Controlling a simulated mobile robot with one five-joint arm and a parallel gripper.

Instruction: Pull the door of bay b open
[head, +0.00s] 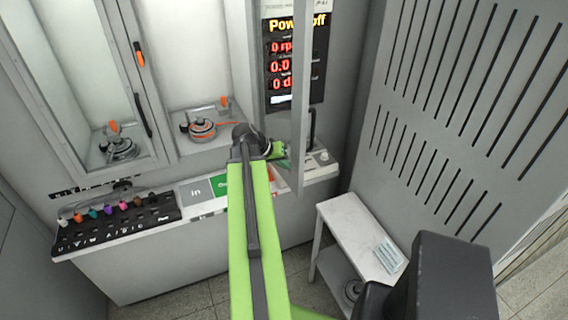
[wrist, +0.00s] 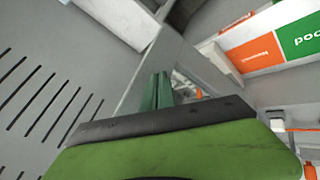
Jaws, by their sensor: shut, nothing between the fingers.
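Two bays stand side by side in the head view; I cannot read their letters. The left bay's framed door (head: 75,90) is closed across it, with a black handle (head: 143,116). The right bay is uncovered, and a hub motor (head: 202,128) sits in it. A door (head: 300,90), seen nearly edge-on, stands swung out at that bay's right side; I take it as bay b's door. My gripper (head: 283,150) is at this door's inner, left side, low down; I cannot tell whether it touches. Its green fingers (wrist: 161,92) are together and empty in the wrist view.
A display reading "Power off" (head: 296,24) is partly behind the swung-out door. A black rack with coloured plugs (head: 115,222) is at lower left. A white side table (head: 355,235) stands right of my arm, before a slotted grey panel (head: 450,110).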

